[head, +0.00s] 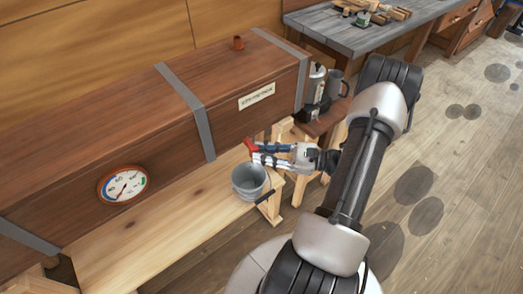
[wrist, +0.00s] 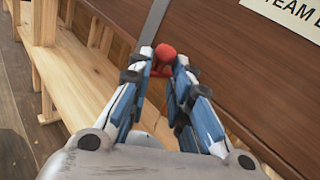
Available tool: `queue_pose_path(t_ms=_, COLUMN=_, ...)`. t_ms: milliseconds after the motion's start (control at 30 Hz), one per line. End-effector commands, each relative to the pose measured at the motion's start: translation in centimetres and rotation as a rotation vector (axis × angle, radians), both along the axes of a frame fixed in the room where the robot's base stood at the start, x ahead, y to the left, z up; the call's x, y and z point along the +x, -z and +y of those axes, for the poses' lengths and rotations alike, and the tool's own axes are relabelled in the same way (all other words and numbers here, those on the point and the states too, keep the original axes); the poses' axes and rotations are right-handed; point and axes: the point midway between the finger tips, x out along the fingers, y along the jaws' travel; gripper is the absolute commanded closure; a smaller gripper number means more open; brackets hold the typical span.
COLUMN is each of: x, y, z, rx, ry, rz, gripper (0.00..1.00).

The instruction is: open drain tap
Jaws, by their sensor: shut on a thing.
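The drain tap's red handle (head: 249,145) shows at the lower front of the long wooden box, near its right end. My gripper (head: 256,153) reaches in from the right and its fingertips are at the handle. In the wrist view the red handle (wrist: 165,54) sits between the two fingertips of my gripper (wrist: 164,66), which is shut on it. The tap's body is mostly hidden by the fingers. A grey bucket (head: 249,183) stands on the bench just below the gripper.
The wooden steam box (head: 150,100) has metal straps, a round dial gauge (head: 122,185) and a label plate (head: 257,96). The pale wooden bench (head: 150,235) runs along its front. A kettle-like can (head: 315,85) and grey jug (head: 337,85) stand at the box's right end.

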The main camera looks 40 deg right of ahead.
Motion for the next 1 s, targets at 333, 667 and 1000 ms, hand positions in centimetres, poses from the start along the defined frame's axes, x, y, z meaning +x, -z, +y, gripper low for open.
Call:
queue_pose_path(t_ms=333, x=0.05, y=-0.46, z=-0.2, rx=0.003, ry=-0.066, rz=-0.01, gripper=1.0)
queue_pose_path(t_ms=667, x=0.07, y=-0.47, z=-0.16, rx=0.003, ry=-0.07, rz=-0.011, gripper=1.0)
queue_pose_path(t_ms=1000, x=0.01, y=-0.43, z=-0.06, rx=0.005, ry=-0.073, rz=-0.009, gripper=0.63)
